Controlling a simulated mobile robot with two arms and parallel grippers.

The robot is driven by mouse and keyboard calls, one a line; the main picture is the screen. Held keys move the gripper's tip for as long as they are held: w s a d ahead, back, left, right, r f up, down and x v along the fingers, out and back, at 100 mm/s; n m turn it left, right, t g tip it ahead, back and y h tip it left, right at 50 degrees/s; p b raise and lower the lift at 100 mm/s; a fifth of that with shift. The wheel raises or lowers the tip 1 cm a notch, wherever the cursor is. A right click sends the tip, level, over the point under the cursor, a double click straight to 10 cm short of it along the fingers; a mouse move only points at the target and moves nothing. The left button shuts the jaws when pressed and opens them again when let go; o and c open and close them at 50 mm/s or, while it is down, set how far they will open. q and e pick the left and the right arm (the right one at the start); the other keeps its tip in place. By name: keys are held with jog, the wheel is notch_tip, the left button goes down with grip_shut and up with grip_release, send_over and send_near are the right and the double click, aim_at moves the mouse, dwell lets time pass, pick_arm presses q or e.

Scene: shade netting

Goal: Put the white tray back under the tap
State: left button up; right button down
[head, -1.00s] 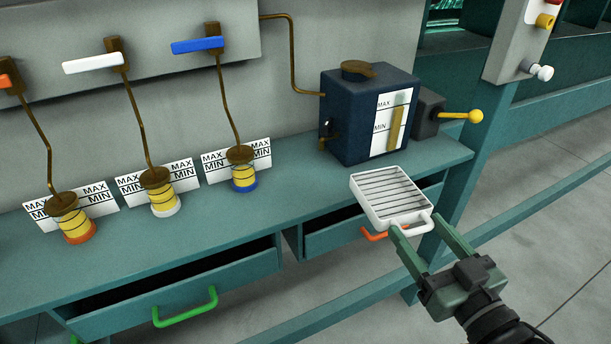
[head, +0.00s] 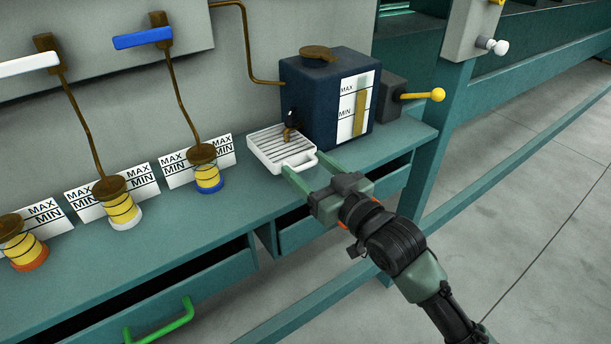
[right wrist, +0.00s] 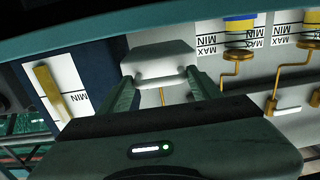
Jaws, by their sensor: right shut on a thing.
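The white tray (head: 268,143), with dark slots across its top, is at the left front of the dark blue tank (head: 312,95). The tank's small dark tap (head: 291,122) shows over the tray's back right part. My right gripper (head: 304,172) is shut on the tray's front handle. The tray also shows between the fingers in the right wrist view (right wrist: 160,56). It looks level at about the bench top; whether it touches the bench I cannot tell. My left gripper is not in view.
The teal bench (head: 225,225) has free room in front of the tray. To the left stands a yellow cup with a blue base (head: 208,178) before a MIN/MAX card. A grey box with a yellow-knobbed lever (head: 436,94) is right of the tank.

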aim_at(306, 180)
jog(key=shift+w+a, duration=0.3)
jog(key=shift+w, duration=0.05)
jog(key=shift+f, duration=1.75)
jog(key=shift+f, duration=0.1)
jog(key=shift+c, duration=1.5)
grip_release()
jog(key=shift+f, duration=0.1)
